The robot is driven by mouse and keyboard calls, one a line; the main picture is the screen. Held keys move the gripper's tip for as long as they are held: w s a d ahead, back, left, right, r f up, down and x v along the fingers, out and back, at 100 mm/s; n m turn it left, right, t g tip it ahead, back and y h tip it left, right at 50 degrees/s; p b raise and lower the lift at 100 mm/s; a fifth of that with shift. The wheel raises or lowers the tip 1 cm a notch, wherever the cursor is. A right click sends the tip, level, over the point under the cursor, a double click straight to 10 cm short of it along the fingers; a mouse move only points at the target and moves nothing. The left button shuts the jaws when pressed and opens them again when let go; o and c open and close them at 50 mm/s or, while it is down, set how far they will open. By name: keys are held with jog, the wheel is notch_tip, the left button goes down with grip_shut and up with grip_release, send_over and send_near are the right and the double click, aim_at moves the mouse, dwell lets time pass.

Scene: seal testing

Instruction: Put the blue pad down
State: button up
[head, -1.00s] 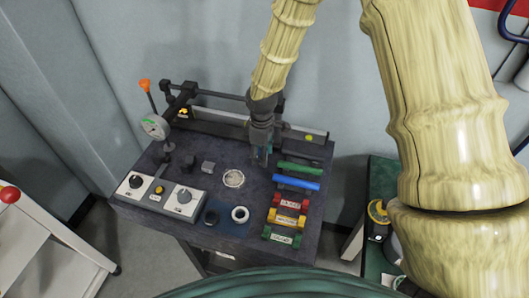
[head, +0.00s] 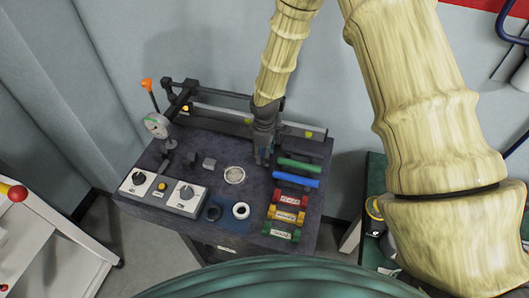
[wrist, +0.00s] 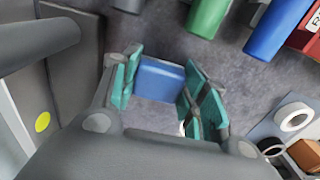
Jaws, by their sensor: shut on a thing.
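The blue pad (wrist: 160,79) is a small blue block between the teal-lined fingers of my gripper (wrist: 155,95) in the wrist view. The fingers are shut on its two sides. In the head view my gripper (head: 263,158) points down over the back right of the dark bench top (head: 225,150), left of the green cylinder. The pad is mostly hidden by the fingers there. I cannot tell whether its underside touches the bench.
A green cylinder (head: 299,165) and a blue cylinder (head: 296,180) lie right of my gripper. A round silvery disc (head: 235,175) is to its left. White (head: 241,210) and black (head: 213,213) rings lie in front. A rail fixture (head: 230,112) runs behind.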

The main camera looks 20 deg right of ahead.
jog(key=shift+f, duration=0.1)
jog(key=o, duration=1.1)
jog(key=shift+o, duration=0.2)
notch_tip(320, 180, up, 12)
jog(key=b, duration=0.3)
